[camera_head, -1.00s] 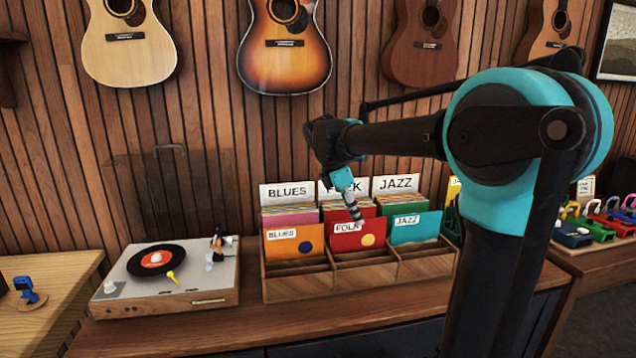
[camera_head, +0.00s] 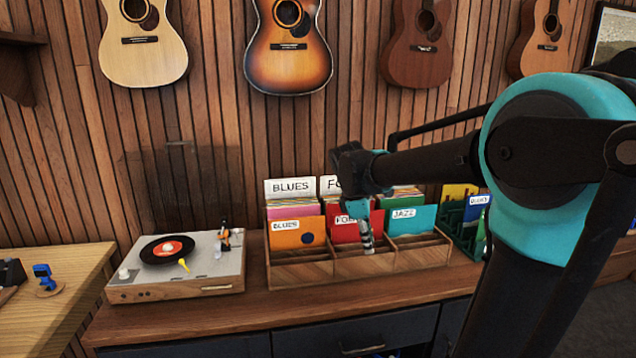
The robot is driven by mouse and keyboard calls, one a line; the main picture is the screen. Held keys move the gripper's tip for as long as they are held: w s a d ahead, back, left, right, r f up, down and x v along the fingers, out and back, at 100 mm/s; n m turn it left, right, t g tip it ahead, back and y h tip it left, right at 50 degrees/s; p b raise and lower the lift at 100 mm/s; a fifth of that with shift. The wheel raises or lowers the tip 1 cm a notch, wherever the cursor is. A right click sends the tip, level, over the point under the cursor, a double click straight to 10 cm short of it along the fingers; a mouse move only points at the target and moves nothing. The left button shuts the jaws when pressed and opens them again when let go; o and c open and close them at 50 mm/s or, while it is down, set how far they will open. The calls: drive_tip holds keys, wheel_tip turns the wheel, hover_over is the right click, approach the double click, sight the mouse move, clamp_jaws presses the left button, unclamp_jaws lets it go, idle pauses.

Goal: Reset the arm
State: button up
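My arm reaches in from the right, and its dark wrist hangs in front of the record bin. My gripper (camera_head: 367,239) points down in front of the red FOLK sleeve and the middle compartment. Its striped fingers look like one narrow piece from this side, so their opening cannot be made out. No held object shows at the tips. The wrist hides part of the FOLK sign and the JAZZ sign behind it.
The wooden record bin (camera_head: 303,272) holds orange BLUES (camera_head: 297,235), red FOLK (camera_head: 340,231) and teal JAZZ (camera_head: 412,220) sleeves. A turntable (camera_head: 210,275) stands left on the counter. Guitars (camera_head: 288,50) hang on the wall. The counter front is clear.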

drive_tip(key=s+d+f+m+t+y, duration=0.1)
drive_tip(key=s+d+f+m, duration=0.1)
drive_tip(key=s+f+m, duration=0.6)
drive_tip(key=s+d+f+m+t+y, duration=0.1)
drive_tip(key=s+d+f+m+y, duration=0.1)
drive_tip(key=s+f+m, duration=0.5)
wheel_tip(320, 180, down, 3)
drive_tip(key=shift+s+d+r+m+t, duration=0.1)
drive_tip(key=shift+s+d+m+t, duration=0.3)
drive_tip(key=shift+s+d, duration=0.4)
